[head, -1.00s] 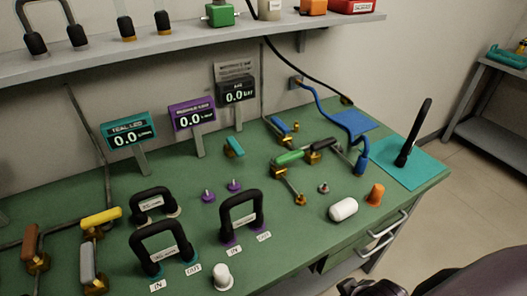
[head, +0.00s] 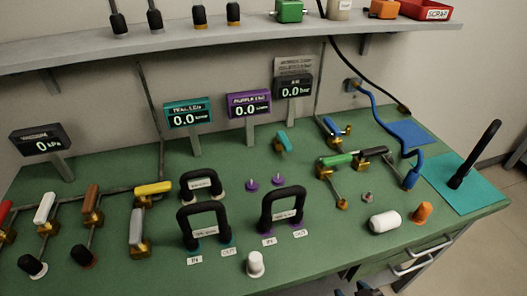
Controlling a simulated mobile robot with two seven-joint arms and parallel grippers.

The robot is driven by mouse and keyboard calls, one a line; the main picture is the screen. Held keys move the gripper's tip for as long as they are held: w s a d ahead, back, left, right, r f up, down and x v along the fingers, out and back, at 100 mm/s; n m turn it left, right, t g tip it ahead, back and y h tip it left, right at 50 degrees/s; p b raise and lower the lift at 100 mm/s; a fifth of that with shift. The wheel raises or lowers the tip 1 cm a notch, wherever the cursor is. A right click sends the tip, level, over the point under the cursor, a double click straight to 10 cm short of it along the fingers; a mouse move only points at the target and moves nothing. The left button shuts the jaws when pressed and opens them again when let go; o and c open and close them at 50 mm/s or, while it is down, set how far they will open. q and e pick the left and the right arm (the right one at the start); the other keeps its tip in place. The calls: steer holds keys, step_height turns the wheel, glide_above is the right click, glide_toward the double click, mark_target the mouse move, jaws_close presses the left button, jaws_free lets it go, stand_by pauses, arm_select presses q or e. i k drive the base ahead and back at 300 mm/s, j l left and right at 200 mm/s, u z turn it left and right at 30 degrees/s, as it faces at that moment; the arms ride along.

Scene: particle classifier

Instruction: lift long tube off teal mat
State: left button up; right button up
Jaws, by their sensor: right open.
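The long tube (head: 477,151) is black and leans up to the right from the teal mat (head: 479,200) at the right end of the green bench. Its thicker lower end rests on the mat. My right gripper (head: 368,291) only just shows at the bottom edge, in front of the bench and well away from the tube. It is open, and nothing shows between its fingers. My left gripper is not in view.
A blue hose (head: 387,124) runs over a blue mat (head: 409,132) left of the teal mat. Several black loops, valves and displays fill the bench's left. A shelf (head: 220,42) overhangs the back.

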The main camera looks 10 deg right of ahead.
mark_target(456, 181)
steer(key=k+l+z, duration=0.1)
steer(key=k+z, duration=0.15)
steer(key=z, duration=0.25)
steer(key=k+l+z, duration=0.2)
steer(key=z, duration=0.25)
steer(key=k+l+z, duration=0.2)
steer(key=z, duration=0.3)
steer(key=i+l+u, duration=0.1)
steer(key=u, duration=0.25)
steer(key=l+u, duration=0.15)
steer(key=u, duration=0.2)
steer(key=i+l+u, duration=0.1)
steer(key=u, duration=0.25)
steer(key=i+l+u, duration=0.1)
steer(key=l+u, duration=0.35)
steer(key=l, duration=0.4)
